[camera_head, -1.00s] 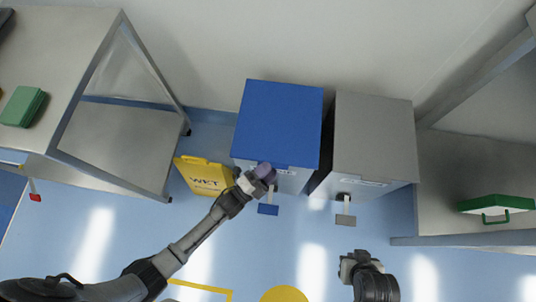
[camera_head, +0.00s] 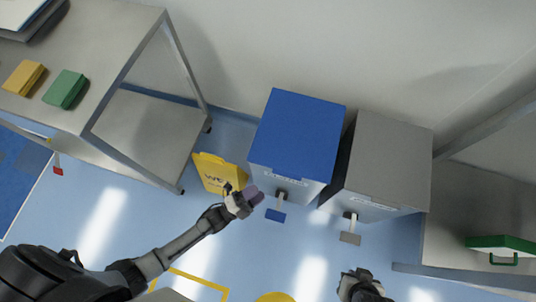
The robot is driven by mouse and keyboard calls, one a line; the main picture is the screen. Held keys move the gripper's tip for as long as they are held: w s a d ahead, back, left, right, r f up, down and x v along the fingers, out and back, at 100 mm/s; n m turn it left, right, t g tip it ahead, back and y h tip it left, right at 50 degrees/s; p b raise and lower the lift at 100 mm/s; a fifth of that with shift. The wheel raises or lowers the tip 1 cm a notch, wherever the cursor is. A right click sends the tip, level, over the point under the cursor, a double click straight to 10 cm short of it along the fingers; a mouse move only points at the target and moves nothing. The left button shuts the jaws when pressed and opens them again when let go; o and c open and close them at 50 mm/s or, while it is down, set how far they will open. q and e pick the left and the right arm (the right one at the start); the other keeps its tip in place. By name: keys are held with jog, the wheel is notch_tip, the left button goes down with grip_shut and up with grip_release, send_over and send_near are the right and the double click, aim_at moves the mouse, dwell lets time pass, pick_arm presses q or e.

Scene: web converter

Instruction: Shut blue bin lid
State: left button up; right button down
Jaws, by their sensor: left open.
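The blue bin (camera_head: 297,135) stands against the wall, its flat blue lid lying level over the top, with no gap that I can see. Its blue foot pedal (camera_head: 275,215) sticks out at the front near the floor. My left gripper (camera_head: 254,196) is open in front of the bin's lower left front corner in the picture, apart from the lid as far as I can see. My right gripper (camera_head: 360,278) is at the bottom edge, in front of the grey bin; its fingers are too unclear to read.
A grey bin (camera_head: 385,155) stands close on the right of the blue one, with a grey pedal (camera_head: 350,238). A yellow wet-floor sign (camera_head: 215,172) stands at the left. A steel table (camera_head: 95,50) is farther left; a bench with a green case (camera_head: 500,243) is at right.

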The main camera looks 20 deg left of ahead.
pick_arm(q)
jog(key=v, duration=0.4)
jog(key=shift+a, duration=0.1)
dwell(0.6)
